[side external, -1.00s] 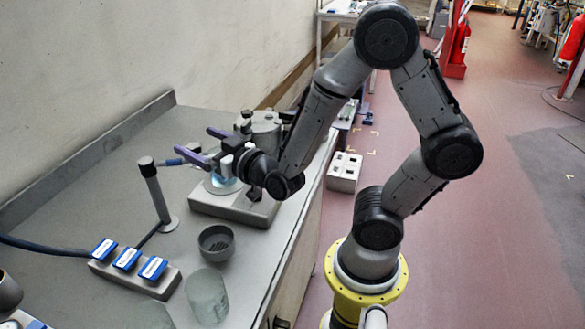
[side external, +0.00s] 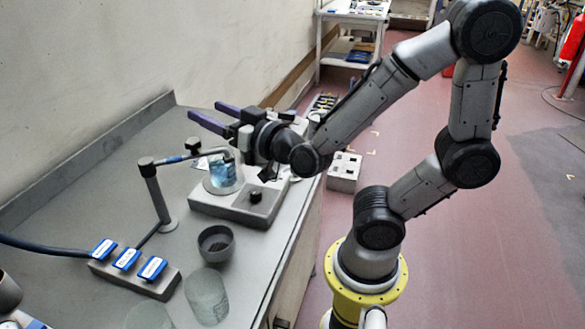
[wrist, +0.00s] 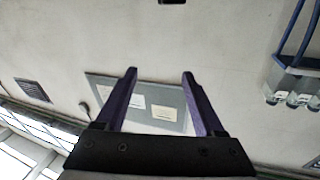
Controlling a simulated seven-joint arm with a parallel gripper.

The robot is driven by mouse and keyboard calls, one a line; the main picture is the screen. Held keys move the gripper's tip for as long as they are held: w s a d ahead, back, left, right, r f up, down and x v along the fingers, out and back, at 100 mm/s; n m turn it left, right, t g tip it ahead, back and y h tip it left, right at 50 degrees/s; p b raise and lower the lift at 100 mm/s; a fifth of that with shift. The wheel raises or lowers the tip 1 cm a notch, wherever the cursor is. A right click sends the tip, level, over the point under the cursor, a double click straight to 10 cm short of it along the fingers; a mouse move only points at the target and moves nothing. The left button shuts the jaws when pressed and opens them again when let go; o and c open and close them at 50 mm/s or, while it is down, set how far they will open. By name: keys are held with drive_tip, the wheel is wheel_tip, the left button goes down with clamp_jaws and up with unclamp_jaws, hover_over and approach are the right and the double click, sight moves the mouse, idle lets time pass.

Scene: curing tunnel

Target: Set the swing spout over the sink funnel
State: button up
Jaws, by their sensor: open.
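The swing spout (side external: 155,197) stands on a grey post on the bench. Its arm, with a blue section, reaches right from the post top, and its bent end is over a glass beaker of blue liquid (side external: 222,172). A black knob stands up on the spout arm. The sink funnel (side external: 216,246), a grey cup with a slotted bottom, is nearer the camera, clear of the spout end. My gripper (side external: 206,113) is open and empty, above and behind the spout arm in the picture, apart from it. Its purple fingers also show in the wrist view (wrist: 160,74), facing the wall.
The beaker stands on a grey stirrer base (side external: 255,205). A block with several blue switches (side external: 126,259) and a clear glass jar (side external: 206,296) are near the front. A blue hose (side external: 45,247) runs to the switch block. Open bench lies left of the spout post.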

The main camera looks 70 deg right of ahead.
drive_tip(key=shift+s+a+r+n+g+y, duration=1.2)
drive_tip(key=shift+a+n+g+y, duration=0.45)
drive_tip(key=shift+a+y, duration=0.9)
drive_tip(key=s+f+g, duration=0.4)
drive_tip(key=s, duration=0.3)
drive_tip(key=s+f+g, duration=0.4)
drive_tip(key=s+g, duration=0.1)
drive_tip(key=s, duration=0.2)
drive_tip(key=shift+s+d+f, duration=0.35)
drive_tip(key=shift+s, duration=0.05)
